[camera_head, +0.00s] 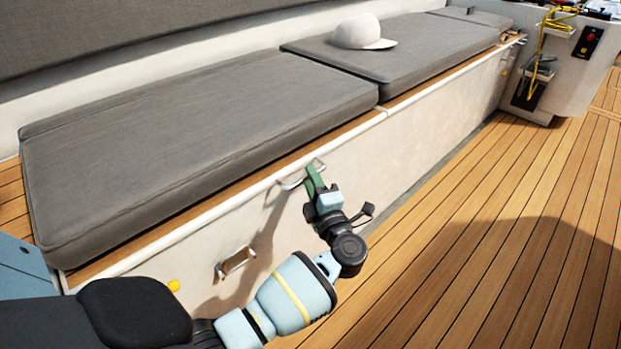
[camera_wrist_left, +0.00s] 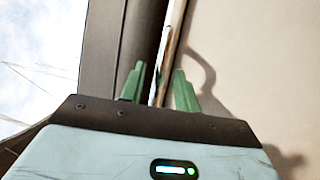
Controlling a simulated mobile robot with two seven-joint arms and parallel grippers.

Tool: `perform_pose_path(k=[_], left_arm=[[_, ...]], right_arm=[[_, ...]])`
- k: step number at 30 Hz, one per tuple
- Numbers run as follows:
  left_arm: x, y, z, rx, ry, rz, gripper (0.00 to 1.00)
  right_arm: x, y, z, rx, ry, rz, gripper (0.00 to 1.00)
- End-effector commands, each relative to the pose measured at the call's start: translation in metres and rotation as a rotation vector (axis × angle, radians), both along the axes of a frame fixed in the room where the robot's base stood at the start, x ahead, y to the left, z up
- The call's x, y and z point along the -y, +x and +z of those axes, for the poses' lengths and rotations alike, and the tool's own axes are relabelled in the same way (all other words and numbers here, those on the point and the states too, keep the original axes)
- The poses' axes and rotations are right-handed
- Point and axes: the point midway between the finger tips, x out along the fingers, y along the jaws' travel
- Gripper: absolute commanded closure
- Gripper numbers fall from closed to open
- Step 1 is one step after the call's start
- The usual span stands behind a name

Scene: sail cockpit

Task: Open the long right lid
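The long bench lid (camera_head: 130,259) under the near grey cushion (camera_head: 190,145) lies shut, with its wooden edge level along the bench front. A metal handle (camera_head: 291,183) sticks out at this edge. My left gripper (camera_head: 313,181) is at the right end of the handle, its green fingers pointing up. In the left wrist view, the two fingers of my left gripper (camera_wrist_left: 158,88) stand apart, with a thin metal bar (camera_wrist_left: 166,45) visible between them. I cannot tell whether they touch it. My right gripper is out of view.
A second grey cushion (camera_head: 420,45) with a white cap (camera_head: 362,32) lies farther along the bench. A recessed metal latch (camera_head: 236,262) sits on the pale bench front. The wooden deck (camera_head: 500,240) to the right is clear. A console with yellow rope (camera_head: 548,40) stands at the far right.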

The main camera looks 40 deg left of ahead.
Motion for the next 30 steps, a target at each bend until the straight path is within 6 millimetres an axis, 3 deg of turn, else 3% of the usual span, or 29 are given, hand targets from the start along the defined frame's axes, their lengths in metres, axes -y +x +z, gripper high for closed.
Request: perform_pose_path(k=[6,14,22,30], left_arm=[[-0.014,0.007,0.002,0.0,0.001,0.001,0.68],[-0.015,0.008,0.003,0.0,0.0,0.0,0.68],[-0.015,0.008,0.003,0.0,0.0,0.0,1.0],[-0.015,0.008,0.003,0.0,0.0,0.0,1.0]], right_arm=[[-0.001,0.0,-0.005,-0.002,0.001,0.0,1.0],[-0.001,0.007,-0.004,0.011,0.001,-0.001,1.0],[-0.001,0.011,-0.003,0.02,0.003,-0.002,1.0],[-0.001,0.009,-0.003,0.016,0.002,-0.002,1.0]])
